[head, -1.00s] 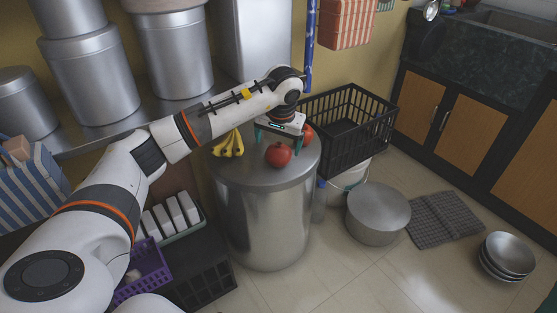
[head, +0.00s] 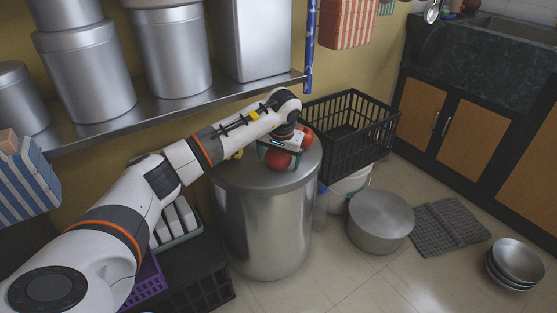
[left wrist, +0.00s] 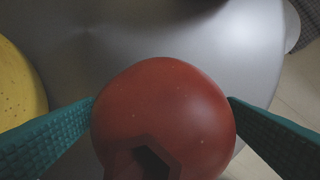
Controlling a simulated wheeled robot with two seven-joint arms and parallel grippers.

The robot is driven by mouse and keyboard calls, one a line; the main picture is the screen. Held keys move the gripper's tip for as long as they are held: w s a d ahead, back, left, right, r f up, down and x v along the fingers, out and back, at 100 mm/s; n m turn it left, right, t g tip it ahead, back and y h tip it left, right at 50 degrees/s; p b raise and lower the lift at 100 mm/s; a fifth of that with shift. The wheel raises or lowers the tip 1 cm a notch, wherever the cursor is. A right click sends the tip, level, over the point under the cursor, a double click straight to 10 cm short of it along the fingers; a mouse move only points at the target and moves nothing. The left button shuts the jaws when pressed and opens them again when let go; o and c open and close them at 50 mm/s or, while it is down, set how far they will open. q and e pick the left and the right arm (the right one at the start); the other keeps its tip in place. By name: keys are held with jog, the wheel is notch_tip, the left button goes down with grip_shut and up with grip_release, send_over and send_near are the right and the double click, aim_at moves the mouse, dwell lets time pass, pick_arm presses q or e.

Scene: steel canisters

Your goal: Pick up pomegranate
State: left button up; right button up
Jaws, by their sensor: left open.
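The red pomegranate (left wrist: 165,105) fills the middle of the left wrist view, its dark crown toward the bottom of the picture. In the head view the pomegranate (head: 277,161) is on the round metal lid of a large steel canister (head: 262,225), partly hidden by my gripper. My left gripper (head: 280,158) is over it, with its teal fingers open on either side of the fruit. In the left wrist view both fingertips are close to its sides; I cannot tell whether they touch. My right gripper is not in view.
Another red fruit (head: 307,136) is just behind the gripper. A black crate (head: 352,135) stands close on the right. A steel shelf (head: 170,118) with canisters runs behind my arm.

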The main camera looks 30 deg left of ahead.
pick_arm(q)
jog(key=c, duration=1.1)
jog(key=shift+c, duration=0.5)
jog(key=shift+r, duration=0.15)
